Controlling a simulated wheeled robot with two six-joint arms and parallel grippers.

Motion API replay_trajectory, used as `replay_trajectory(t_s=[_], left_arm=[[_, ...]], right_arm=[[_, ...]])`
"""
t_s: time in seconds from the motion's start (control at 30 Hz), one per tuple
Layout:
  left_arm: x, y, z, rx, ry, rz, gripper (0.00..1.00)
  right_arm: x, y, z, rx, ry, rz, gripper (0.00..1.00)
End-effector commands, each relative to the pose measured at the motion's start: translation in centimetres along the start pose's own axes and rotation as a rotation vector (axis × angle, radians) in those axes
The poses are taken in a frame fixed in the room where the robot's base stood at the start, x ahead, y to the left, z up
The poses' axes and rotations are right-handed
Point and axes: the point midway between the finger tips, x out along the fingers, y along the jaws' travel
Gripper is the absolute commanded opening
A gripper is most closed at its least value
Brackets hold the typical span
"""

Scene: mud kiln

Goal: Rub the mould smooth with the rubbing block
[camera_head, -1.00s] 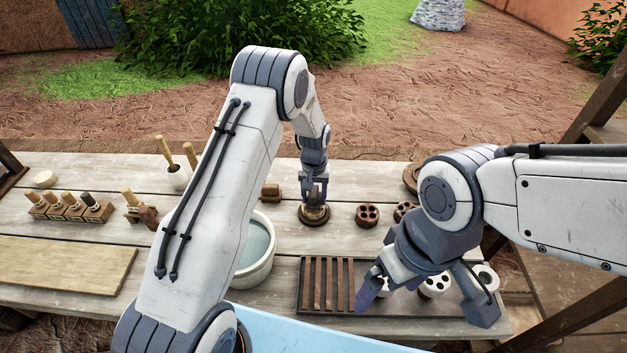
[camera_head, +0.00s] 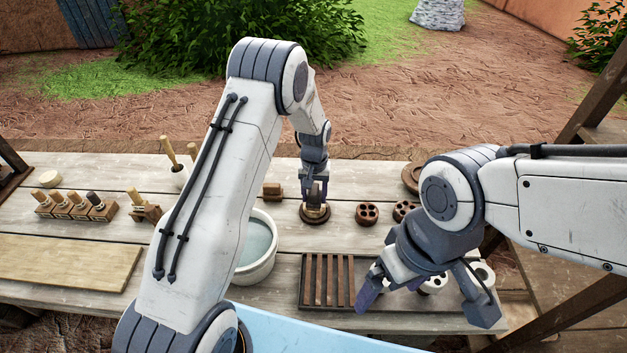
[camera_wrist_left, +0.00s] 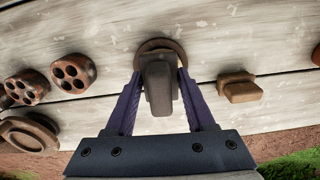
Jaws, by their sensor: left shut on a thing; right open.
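My left gripper (camera_head: 315,192) is shut on a brown-grey block, which looks like the rubbing block (camera_wrist_left: 158,85), and points straight down. The block is over a round brown mould (camera_head: 308,220). In the left wrist view the mould's rim (camera_wrist_left: 160,43) shows behind the block. The block's underside is hidden, so I cannot tell whether it touches the mould.
A small brown block (camera_head: 272,190) sits left of the mould. Round pieces with holes (camera_head: 367,213) stand to its right. A white water bowl (camera_head: 258,262) and a slatted tray (camera_head: 327,280) are in front. Several wooden-handled tools (camera_head: 75,207) stand at the left.

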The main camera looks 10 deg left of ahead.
Motion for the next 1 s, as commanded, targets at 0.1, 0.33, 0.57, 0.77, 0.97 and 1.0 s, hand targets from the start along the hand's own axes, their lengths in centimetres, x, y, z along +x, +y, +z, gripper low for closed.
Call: replay_trajectory(t_s=[0.1, 0.33, 0.57, 0.77, 0.97, 1.0], left_arm=[[-1.4, 0.0, 0.0, 0.0, -0.001, 0.0, 0.02], [-3.5, -0.1, 0.0, -0.001, 0.0, 0.0, 0.02], [-5.3, -0.1, 0.0, -0.002, 0.0, 0.0, 0.02], [-5.4, -0.2, 0.0, -0.002, -0.001, 0.0, 0.02], [-5.4, -0.2, 0.0, -0.002, 0.0, 0.0, 0.02], [-5.4, -0.2, 0.0, -0.002, 0.0, 0.0, 0.02]], right_arm=[[-1.1, -0.1, -0.1, 0.001, 0.001, 0.0, 1.0], [-2.6, -0.2, -0.1, 0.001, 0.0, 0.0, 1.0], [-3.8, -0.3, -0.2, 0.002, 0.0, 0.0, 1.0], [-3.8, -0.3, -0.2, 0.002, 0.0, 0.0, 1.0], [-3.8, -0.3, -0.2, 0.002, 0.0, 0.0, 1.0], [-3.8, -0.3, -0.2, 0.002, 0.0, 0.0, 1.0]])
